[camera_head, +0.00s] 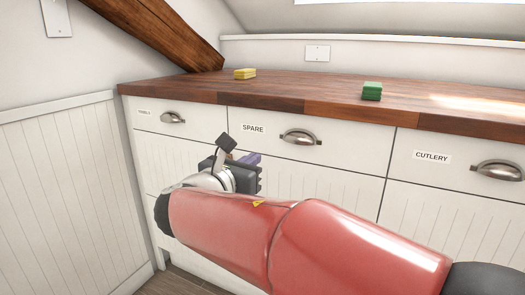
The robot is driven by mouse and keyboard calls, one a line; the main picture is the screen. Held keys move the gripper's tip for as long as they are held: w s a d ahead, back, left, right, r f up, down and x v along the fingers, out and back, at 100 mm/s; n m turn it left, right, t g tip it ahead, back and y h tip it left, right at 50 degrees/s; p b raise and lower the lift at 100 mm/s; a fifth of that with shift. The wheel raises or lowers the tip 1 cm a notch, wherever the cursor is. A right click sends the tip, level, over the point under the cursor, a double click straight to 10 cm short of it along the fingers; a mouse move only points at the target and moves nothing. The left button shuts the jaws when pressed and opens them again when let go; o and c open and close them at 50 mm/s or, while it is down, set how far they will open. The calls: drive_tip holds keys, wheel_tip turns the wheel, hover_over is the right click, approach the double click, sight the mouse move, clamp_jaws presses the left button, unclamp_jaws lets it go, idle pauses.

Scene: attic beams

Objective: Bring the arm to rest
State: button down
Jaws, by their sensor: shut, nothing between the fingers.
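My red arm (235,232) reaches in from the lower right, bent, in front of the white drawer fronts. My gripper (250,158) is at its far end, pointing away from me toward the drawer labelled SPARE (290,142), below the worktop edge. It is shut and holds nothing. Its fingertips are partly hidden by the dark gripper body and a small dark block on the wrist; a bit of purple shows there. Whether the gripper touches the drawer front cannot be told.
A wooden worktop (330,105) runs above the drawers. A yellow sponge-like block (245,73) and a green one (372,91) lie on it. Metal cup handles stick out, including the CUTLERY drawer's (497,169). A sloping wooden beam (155,30) meets the worktop at left.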

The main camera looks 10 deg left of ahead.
drive_tip(key=s+d+f+m+g+p, duration=0.1)
drive_tip(key=s+d+f+m+g, duration=0.2)
drive_tip(key=d, duration=0.4)
drive_tip(key=s+d+m+g+p, duration=0.1)
drive_tip(key=d+m+g, duration=0.1)
drive_tip(key=d+m, duration=0.35)
drive_tip(key=s+d+f+m+g+p, duration=0.1)
drive_tip(key=s+d+f+m+g, duration=0.15)
drive_tip(key=d, duration=0.45)
drive_tip(key=s+d+f+m+g+y+p, duration=0.1)
drive_tip(key=s+d+f+m+y, duration=0.1)
drive_tip(key=s+m, duration=0.7)
drive_tip(key=s+d+f+m+g+y+p, duration=0.2)
drive_tip(key=s+f+m+y, duration=0.2)
drive_tip(key=s+m, duration=0.4)
drive_tip(key=f+m, duration=0.1)
drive_tip(key=m, duration=0.2)
drive_tip(key=shift+s+d+m, duration=0.3)
drive_tip(key=shift+s, duration=0.05)
drive_tip(key=shift+g, duration=0.25)
